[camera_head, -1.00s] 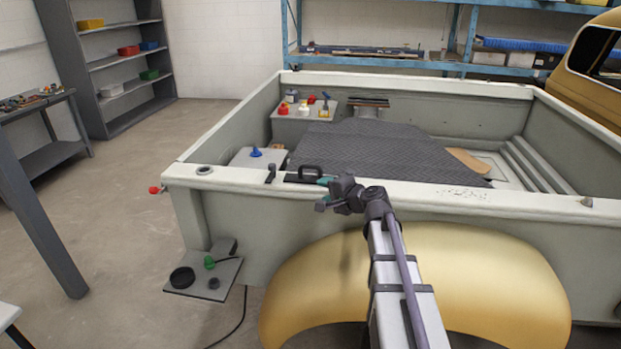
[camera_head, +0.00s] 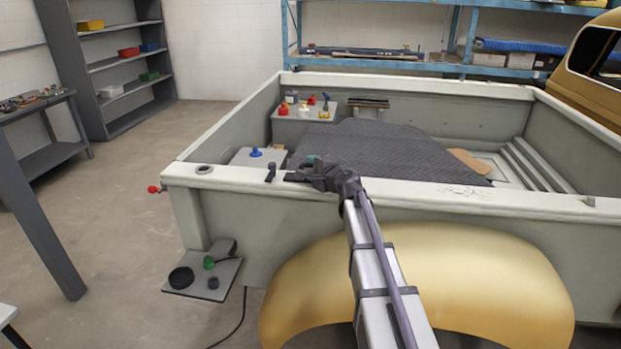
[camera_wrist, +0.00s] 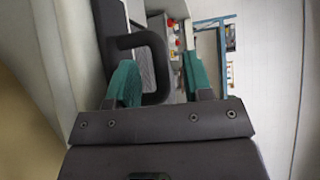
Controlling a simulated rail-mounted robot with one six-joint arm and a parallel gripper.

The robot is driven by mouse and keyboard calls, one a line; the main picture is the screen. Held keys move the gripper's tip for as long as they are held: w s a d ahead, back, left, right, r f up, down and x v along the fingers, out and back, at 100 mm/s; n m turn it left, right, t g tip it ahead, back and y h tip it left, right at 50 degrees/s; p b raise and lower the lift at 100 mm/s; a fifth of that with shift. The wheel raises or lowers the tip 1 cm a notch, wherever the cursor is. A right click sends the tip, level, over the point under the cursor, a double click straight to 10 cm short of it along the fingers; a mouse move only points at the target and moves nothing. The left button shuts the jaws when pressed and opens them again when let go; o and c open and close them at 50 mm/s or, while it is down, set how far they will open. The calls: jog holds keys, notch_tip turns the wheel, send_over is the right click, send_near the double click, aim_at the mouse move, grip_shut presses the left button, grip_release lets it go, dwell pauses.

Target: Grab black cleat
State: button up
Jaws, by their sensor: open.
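A black piece with a flat plate and a raised loop, which I take for the black cleat (camera_wrist: 135,40), sits on the truck bed's near rail. In the head view only its dark plate (camera_head: 293,178) shows beside my gripper (camera_head: 314,163); the rest is hidden by it. In the wrist view my gripper (camera_wrist: 160,65) is open, with teal fingers apart. The loop lies between them, close to the left finger, which overlaps its left side. I cannot tell whether they touch.
A small black upright part (camera_head: 270,173) stands on the rail to the left. The pale truck bed rail (camera_head: 420,192) runs under my gripper. Inside the bed are a dark quilted mat (camera_head: 390,150), a blue-topped item (camera_head: 256,153) and several bottles. A gold fender (camera_head: 470,270) bulges below.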

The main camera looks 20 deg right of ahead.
jog(key=shift+w+a+f, duration=0.15)
jog(key=shift+w, duration=0.4)
jog(key=shift+s, duration=0.15)
grip_shut()
jog(key=shift+r, duration=0.2)
